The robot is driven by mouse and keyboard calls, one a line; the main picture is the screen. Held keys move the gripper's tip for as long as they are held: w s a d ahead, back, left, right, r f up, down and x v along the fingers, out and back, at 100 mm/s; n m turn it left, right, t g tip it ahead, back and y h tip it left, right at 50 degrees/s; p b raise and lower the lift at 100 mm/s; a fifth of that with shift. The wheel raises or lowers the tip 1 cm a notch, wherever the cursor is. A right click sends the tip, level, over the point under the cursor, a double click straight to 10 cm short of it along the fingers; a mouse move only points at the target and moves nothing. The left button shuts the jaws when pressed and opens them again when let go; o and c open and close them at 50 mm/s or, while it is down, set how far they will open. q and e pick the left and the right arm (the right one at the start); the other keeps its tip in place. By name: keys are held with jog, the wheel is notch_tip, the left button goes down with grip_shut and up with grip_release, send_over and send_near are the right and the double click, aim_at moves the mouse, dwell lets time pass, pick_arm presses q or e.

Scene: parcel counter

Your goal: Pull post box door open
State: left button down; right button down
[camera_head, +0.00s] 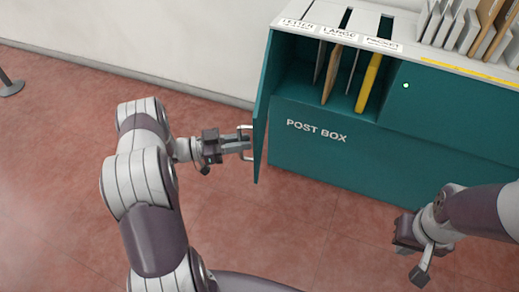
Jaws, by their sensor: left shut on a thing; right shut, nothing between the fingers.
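The teal post box (330,160) stands at the upper right, with "POST BOX" on its front. Its door (261,115) stands swung open at the left side, seen nearly edge-on. A pale handle (245,128) sticks out from the door's outer face. My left gripper (243,144) is shut on the handle, left of the door. The open compartment (297,82) shows upright brown, grey and yellow parcels inside. My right gripper (413,262) is at the lower right, in front of the box and apart from it, shut and empty.
The box top (440,62) has labelled slots, and several grey and brown envelopes (470,30) stand at its back right. A dark post base (9,86) is on the floor at far left. Red floor (320,235) in front of the box is clear.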

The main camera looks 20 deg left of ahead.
pick_arm(q)
jog(key=a+b, duration=0.1)
jog(key=a, duration=0.6)
jog(key=shift+s+a+b, duration=0.15)
jog(key=shift+b, duration=0.15)
jog(key=c, duration=1.2)
grip_release()
jog(key=p+v, duration=0.1)
jog(key=v, duration=1.1)
jog(key=shift+s+a, duration=0.15)
jog(key=shift+a, duration=0.15)
